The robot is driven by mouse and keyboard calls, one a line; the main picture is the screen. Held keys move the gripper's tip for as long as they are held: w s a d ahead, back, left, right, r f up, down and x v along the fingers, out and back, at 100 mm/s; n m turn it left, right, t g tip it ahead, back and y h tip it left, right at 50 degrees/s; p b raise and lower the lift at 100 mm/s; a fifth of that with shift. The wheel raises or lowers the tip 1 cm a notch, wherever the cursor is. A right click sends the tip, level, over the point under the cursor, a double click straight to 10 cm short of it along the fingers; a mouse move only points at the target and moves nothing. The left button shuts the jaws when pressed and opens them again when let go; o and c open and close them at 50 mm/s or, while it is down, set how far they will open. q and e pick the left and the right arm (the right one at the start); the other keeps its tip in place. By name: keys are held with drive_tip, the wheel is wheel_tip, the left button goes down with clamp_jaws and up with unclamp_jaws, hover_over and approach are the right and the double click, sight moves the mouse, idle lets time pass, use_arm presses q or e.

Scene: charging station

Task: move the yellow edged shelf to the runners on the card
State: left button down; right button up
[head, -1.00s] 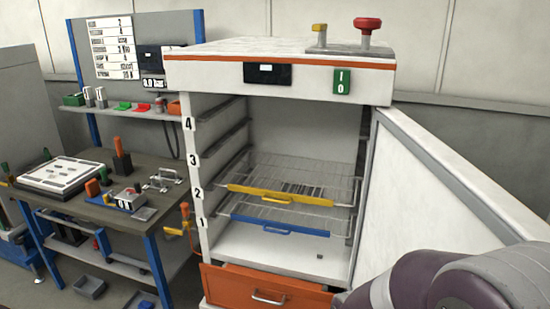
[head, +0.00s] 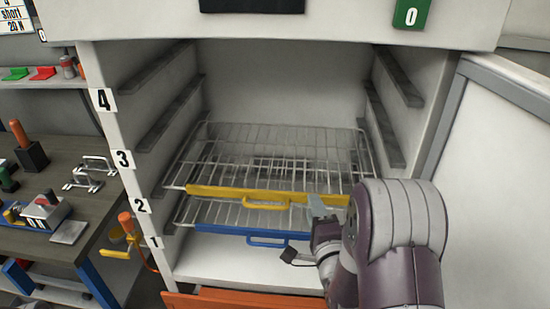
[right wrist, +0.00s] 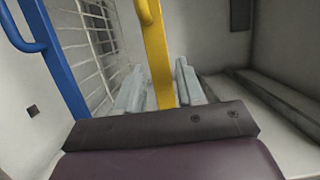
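The yellow edged shelf (head: 230,193), a wire rack with a yellow front bar and handle, sits level in the open cabinet near label 2 (head: 142,206). My right gripper (head: 317,206) is at its front bar, right of the handle. In the right wrist view the yellow bar (right wrist: 158,50) runs between the two pale fingers (right wrist: 160,90), which look open around it; firm contact does not show. Higher runners (head: 165,125) by labels 3 and 4 are empty. My left gripper is out of view.
A blue edged shelf (head: 225,231) lies just below the yellow one. The cabinet door (head: 500,190) stands open at the right. An orange drawer (head: 240,303) is below. A workbench (head: 75,235) with tools stands at the left. The space above the yellow shelf is clear.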

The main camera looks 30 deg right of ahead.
sight(305, 188)
drive_tip(key=x, duration=0.8)
drive_tip(key=shift+w+d+f+p, duration=0.15)
drive_tip(key=shift+w+f+p, duration=0.15)
drive_tip(key=shift+f+p, duration=0.1)
drive_tip(key=shift+s+r, duration=0.1)
drive_tip(key=shift+r, duration=0.1)
clamp_jaws()
